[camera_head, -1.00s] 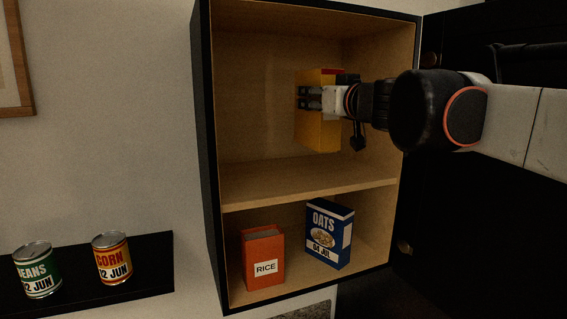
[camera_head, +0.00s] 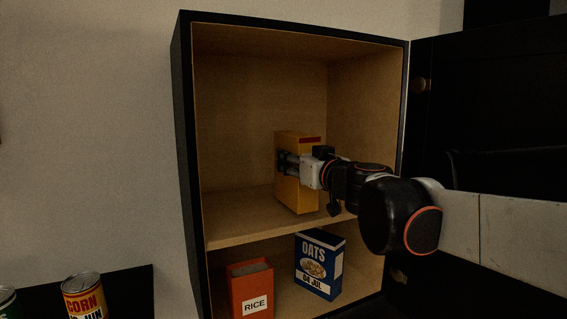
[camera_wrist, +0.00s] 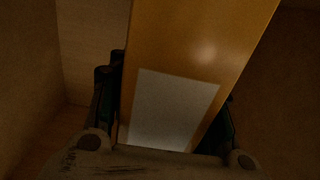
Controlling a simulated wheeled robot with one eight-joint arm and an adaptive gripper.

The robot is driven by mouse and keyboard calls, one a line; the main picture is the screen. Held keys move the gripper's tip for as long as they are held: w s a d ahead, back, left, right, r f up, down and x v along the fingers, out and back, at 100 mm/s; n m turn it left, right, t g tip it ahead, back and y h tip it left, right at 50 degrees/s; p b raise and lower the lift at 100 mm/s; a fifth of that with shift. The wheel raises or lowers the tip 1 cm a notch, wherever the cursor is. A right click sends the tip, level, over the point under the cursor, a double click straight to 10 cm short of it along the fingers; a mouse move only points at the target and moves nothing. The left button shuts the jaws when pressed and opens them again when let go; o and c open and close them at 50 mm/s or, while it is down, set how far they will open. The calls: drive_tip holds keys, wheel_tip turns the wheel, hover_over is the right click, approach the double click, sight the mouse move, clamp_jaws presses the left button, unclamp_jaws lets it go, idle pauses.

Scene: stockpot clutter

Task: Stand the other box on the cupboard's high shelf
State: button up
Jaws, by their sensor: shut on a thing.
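A yellow box (camera_head: 297,190) with a red strip at its top edge is upright inside the upper compartment of the cupboard (camera_head: 183,150), at the high shelf (camera_head: 235,228). My gripper (camera_head: 287,163) comes in from the right and is shut on the yellow box. In the wrist view the yellow box (camera_wrist: 195,45), with a blank pale label, stands between the two fingers (camera_wrist: 165,120). The box's lower end is close to the shelf; I cannot tell whether it touches. My gripper hides part of its face.
On the low shelf stand an orange rice box (camera_head: 250,288) and a blue oats box (camera_head: 318,265). The cupboard's dark door (camera_head: 490,120) is open at right. A corn can (camera_head: 85,298) stands on a dark ledge at lower left. The high shelf is clear left of the box.

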drive_tip(key=shift+f, duration=0.65)
drive_tip(key=shift+f, duration=0.15)
drive_tip(key=o, duration=1.3)
drive_tip(key=shift+o, duration=0.2)
drive_tip(key=shift+s+d, duration=0.25)
drive_tip(key=shift+s, duration=0.25)
drive_tip(key=b+v, duration=0.2)
drive_tip(key=v, duration=0.9)
drive_tip(key=shift+a+r, duration=0.1)
drive_tip(key=shift+r, duration=0.1)
